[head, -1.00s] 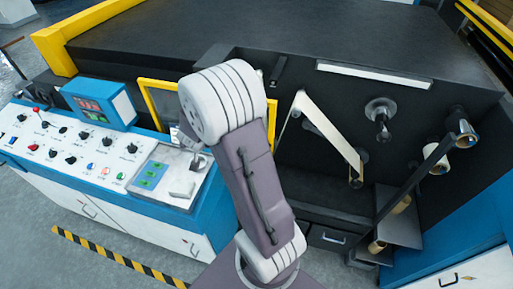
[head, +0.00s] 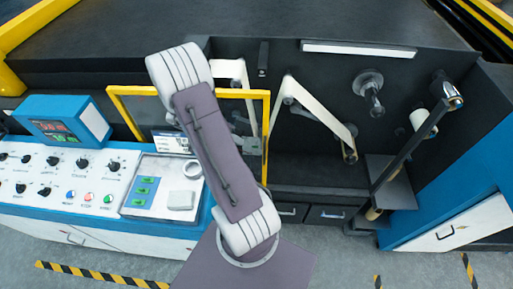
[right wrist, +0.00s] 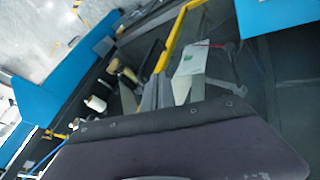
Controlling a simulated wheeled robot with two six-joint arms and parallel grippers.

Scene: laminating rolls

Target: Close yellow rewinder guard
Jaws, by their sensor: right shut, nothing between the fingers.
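The yellow rewinder guard (head: 190,92) is a yellow frame around a clear pane, in front of the machine's dark recess, left of centre in the head view. My right arm crosses it and hides part of the pane and lower frame. I cannot tell how far the guard stands from its closed position. In the right wrist view a yellow bar of the guard (right wrist: 180,36) runs just beyond my right gripper (right wrist: 157,93), which is shut and empty. I cannot tell whether they touch. My left gripper is out of view.
A white web (head: 318,118) runs over rollers in the open bay to the right. A blue control console (head: 75,185) with knobs and a display (head: 62,130) stands at left. A spindle (head: 370,88) sticks out at right. Striped tape (head: 95,276) marks the floor.

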